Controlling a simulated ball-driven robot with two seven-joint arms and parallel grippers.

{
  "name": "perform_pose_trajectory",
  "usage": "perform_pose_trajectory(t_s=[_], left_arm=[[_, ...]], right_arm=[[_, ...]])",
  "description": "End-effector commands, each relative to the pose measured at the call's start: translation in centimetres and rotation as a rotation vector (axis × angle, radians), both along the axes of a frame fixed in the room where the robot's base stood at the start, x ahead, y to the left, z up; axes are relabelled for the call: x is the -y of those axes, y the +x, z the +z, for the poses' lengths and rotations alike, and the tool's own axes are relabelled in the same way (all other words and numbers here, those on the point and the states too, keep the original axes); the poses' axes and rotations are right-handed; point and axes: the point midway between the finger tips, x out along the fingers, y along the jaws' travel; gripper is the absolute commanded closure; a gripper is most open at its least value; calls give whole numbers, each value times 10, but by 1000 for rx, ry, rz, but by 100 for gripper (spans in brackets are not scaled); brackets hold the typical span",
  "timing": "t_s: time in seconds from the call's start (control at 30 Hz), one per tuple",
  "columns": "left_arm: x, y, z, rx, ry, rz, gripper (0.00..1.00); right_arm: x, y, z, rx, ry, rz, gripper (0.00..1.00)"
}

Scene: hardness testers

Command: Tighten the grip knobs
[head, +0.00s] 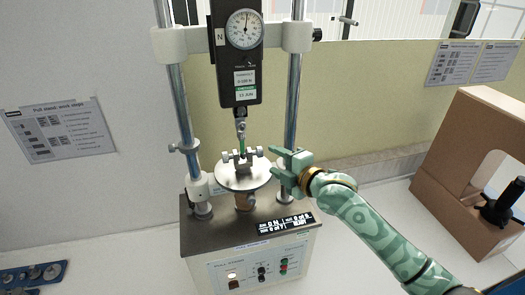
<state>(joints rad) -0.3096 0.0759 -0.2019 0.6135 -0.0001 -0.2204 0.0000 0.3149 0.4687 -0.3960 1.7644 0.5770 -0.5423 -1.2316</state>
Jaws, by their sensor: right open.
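The pull tester (262,262) stands in the middle of the head view, with a dial force gauge (243,50) hung between two steel columns. Below the gauge a hook and a green piece reach down to a small grip (242,164) on a round metal plate (236,181). Small grip knobs stick out at the grip's left (226,157) and right (258,152) sides. My right gripper (277,163) is open, its green fingers pointing left just to the right of the right knob. It appears empty. My left gripper is not in view.
A cardboard-coloured box frame (450,165) with a black device (503,205) stands at the right. A blue tray (32,276) with round parts lies at the lower left. The right column (294,95) rises close behind my right gripper.

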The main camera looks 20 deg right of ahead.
Motion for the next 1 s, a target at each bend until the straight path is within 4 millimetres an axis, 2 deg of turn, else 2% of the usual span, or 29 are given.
perform_pose_trajectory(t_s=[0.1,0.3,0.7,0.87,1.0], left_arm=[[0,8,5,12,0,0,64],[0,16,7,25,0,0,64],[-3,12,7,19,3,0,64],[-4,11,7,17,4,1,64],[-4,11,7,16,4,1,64]], right_arm=[[-11,25,-3,-1,2,0,50],[-21,50,-10,0,1,0,50],[-24,57,-12,0,-1,0,50],[-24,57,-12,0,-1,0,94],[-24,57,-12,-1,-2,0,95]])
